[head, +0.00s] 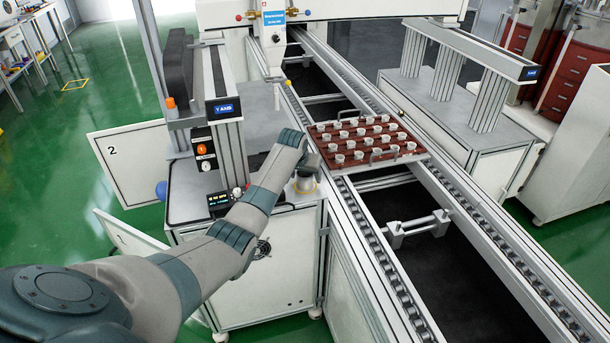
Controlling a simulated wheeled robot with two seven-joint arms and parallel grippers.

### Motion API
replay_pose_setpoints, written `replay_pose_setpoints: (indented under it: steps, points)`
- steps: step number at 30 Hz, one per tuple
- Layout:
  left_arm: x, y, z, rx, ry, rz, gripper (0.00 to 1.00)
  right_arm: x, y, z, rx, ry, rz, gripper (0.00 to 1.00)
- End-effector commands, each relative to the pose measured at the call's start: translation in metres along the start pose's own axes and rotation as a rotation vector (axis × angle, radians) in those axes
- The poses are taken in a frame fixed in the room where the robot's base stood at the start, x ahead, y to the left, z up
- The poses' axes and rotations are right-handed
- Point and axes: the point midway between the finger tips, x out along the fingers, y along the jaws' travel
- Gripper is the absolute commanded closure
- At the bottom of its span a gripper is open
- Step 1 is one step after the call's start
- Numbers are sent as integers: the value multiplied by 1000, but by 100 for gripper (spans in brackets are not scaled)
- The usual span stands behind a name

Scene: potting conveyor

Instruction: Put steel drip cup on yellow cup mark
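My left arm reaches in from the lower left, and its gripper (306,172) is at the front right corner of the machine's side cabinet, beside the conveyor. A small pale metallic cup (304,186), which looks like the steel drip cup, is right under the gripper. Yellow edging of the cup mark (316,187) shows around the cup's lower part. The cup seems upright on or just above the mark; I cannot tell which. The fingers are small and partly hidden by my wrist, so their opening is unclear. My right gripper is out of view.
A red-brown tray (372,180) with rows of small white cups lies on the conveyor rails (375,250), close right of my gripper. A dispensing nozzle (275,72) hangs behind. A control box (219,200) stands left of the gripper on the cabinet top.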

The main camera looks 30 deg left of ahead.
Motion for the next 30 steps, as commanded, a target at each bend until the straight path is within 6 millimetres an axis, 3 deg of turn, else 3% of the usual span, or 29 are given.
replay_pose_setpoints:
  steps: [8,17,30]
  points:
    - [-1,0,-1,0,1,0,37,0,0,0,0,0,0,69]
    - [-17,0,-3,0,2,0,37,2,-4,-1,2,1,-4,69]
    - [-79,0,-3,1,4,0,37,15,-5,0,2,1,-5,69]
